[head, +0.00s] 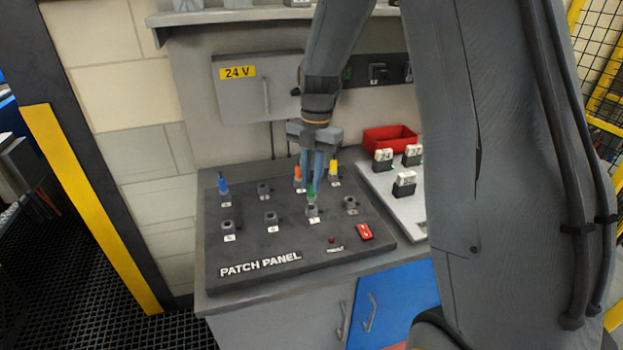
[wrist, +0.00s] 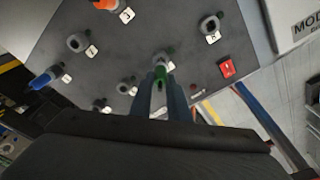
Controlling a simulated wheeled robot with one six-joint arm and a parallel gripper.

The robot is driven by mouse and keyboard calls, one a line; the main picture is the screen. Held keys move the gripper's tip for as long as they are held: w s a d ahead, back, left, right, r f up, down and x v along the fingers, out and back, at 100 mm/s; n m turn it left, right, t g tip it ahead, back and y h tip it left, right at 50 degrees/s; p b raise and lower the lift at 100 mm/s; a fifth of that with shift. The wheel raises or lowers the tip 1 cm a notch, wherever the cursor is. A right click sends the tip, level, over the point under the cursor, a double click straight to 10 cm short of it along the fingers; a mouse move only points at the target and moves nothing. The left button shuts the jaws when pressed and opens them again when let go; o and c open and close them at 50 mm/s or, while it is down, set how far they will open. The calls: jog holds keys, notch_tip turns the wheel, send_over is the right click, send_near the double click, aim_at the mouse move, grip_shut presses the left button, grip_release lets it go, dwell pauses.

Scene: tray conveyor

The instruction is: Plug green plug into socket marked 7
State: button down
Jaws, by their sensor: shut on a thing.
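My gripper (head: 316,172) points down over the dark patch panel (head: 300,265), shut on the green plug (head: 311,191). In the wrist view the green plug (wrist: 160,78) sits between the blue-grey fingers. Just beyond it is a grey socket (wrist: 164,59), third from the left in the front row (head: 312,211) in the head view. Its label is too small to read; the socket beside it is marked 8 (wrist: 210,24). The plug's lower end is close over this socket; I cannot tell whether it has entered.
A blue plug (head: 222,185), an orange plug (head: 297,174) and a yellow plug (head: 333,168) stand in back-row sockets. A red switch (head: 365,232) is at the panel's front right.

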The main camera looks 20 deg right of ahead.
aim_at(311, 195)
jog(key=shift+f+b, duration=0.7)
jog(key=shift+f, duration=0.9)
jog(key=c, duration=1.6)
grip_release()
jog(key=shift+w+d+r+b, duration=0.1)
jog(key=shift+r+b, duration=0.3)
jog(key=shift+r, duration=0.9)
jog(key=shift+w+d+r+b, duration=0.15)
jog(key=shift+r+b, duration=0.3)
jog(key=shift+r, duration=0.85)
jog(key=shift+w+d+r+b, duration=0.1)
jog(key=shift+r+b, duration=0.3)
jog(key=shift+r, duration=0.9)
